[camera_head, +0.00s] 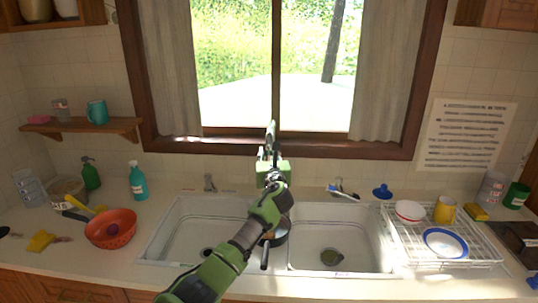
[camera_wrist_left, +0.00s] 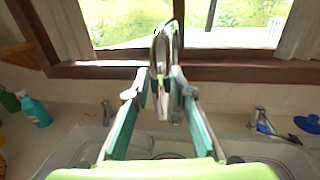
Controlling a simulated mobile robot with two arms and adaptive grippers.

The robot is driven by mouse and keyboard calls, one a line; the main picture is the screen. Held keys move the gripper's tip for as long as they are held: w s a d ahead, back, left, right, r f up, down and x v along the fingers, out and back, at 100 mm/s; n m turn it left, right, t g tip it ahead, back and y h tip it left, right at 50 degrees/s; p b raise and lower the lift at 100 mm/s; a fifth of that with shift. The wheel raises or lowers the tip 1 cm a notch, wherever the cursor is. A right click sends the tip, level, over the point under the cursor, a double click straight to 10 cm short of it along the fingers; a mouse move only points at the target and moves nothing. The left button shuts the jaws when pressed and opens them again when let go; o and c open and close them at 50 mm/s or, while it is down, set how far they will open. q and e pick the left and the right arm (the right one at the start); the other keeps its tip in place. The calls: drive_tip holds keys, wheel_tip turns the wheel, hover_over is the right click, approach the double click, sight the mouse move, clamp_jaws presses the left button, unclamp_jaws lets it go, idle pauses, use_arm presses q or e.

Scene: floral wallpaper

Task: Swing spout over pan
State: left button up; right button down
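My left arm reaches up over the sink, and my left gripper (camera_head: 270,155) is in front of the window. In the left wrist view its two fingers (camera_wrist_left: 163,78) stand apart, one on each side of the curved grey metal spout (camera_wrist_left: 160,48). The spout's narrow end hangs between them; whether a finger touches it is unclear. In the head view the spout (camera_head: 271,130) rises just above the gripper, and its base is hidden. The dark pan (camera_head: 281,238) sits near the divider between the basins, partly hidden by my arm. My right gripper is not in view.
The left basin (camera_head: 180,235) is clear, and the right basin (camera_head: 345,238) holds a small dark object. The window frame (camera_head: 320,145) is close behind the spout.

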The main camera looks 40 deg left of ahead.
use_arm(q)
drive_tip(key=shift+o, duration=0.4)
drive_tip(key=shift+w+a+f, duration=0.1)
drive_tip(key=v, duration=1.2)
